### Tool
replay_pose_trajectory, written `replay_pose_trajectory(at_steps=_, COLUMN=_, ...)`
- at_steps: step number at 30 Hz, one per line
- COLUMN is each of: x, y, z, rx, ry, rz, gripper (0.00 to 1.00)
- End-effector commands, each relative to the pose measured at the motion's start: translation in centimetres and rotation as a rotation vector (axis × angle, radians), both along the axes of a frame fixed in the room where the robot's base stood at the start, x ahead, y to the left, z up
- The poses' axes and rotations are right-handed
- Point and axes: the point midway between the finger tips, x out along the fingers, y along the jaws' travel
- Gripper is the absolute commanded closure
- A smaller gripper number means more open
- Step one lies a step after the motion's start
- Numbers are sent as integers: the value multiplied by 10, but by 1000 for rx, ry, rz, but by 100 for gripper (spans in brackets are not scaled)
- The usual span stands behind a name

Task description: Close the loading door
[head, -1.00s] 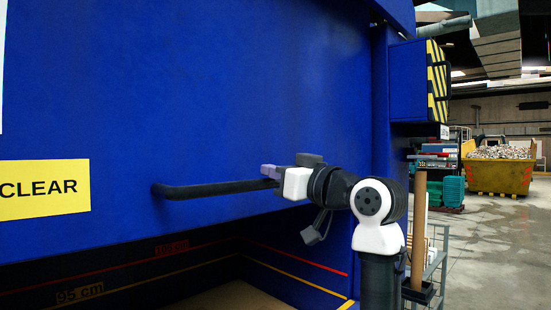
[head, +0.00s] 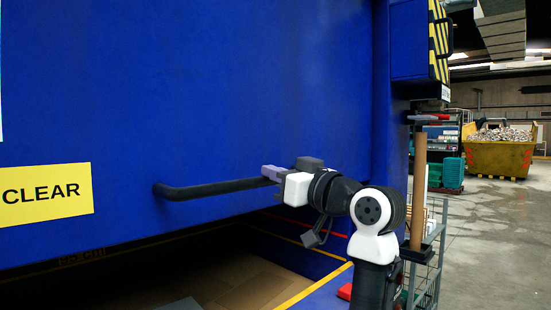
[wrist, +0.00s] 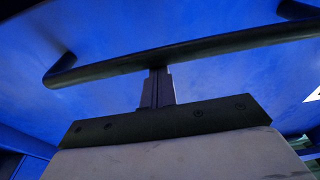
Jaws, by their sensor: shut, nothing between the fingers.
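The loading door (head: 230,90) is a large blue panel that fills much of the head view. Its lower edge hangs above a dark opening (head: 215,275), so the door is partly open. A black bar handle (head: 215,188) runs across the door near its bottom. My gripper (head: 268,171) is at the right end of the handle, with its fingers shut and nothing between them. In the wrist view the shut fingers (wrist: 157,88) reach up to the handle bar (wrist: 190,53); the tips meet or overlap its lower side, and I cannot tell whether they touch.
A yellow CLEAR sign (head: 45,195) is on the door. A yellow line (head: 315,287) marks the opening's edge, with a red object (head: 345,292) beside it. A metal rack (head: 428,255) stands close on the right. A yellow skip (head: 497,155) stands farther back on open floor.

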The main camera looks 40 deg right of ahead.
Motion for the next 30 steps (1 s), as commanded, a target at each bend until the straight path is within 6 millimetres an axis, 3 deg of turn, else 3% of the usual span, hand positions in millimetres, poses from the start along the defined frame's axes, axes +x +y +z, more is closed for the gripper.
replay_pose_trajectory(at_steps=1, x=4, y=-1, z=-41, rx=8, ry=17, rz=4, gripper=100)
replay_pose_trajectory(at_steps=18, x=5, y=-1, z=-241, rx=8, ry=20, rz=3, gripper=100)
replay_pose_trajectory(at_steps=24, x=5, y=-2, z=-294, rx=8, ry=21, rz=2, gripper=100)
replay_pose_trajectory(at_steps=30, x=5, y=-1, z=-326, rx=7, ry=20, rz=3, gripper=100)
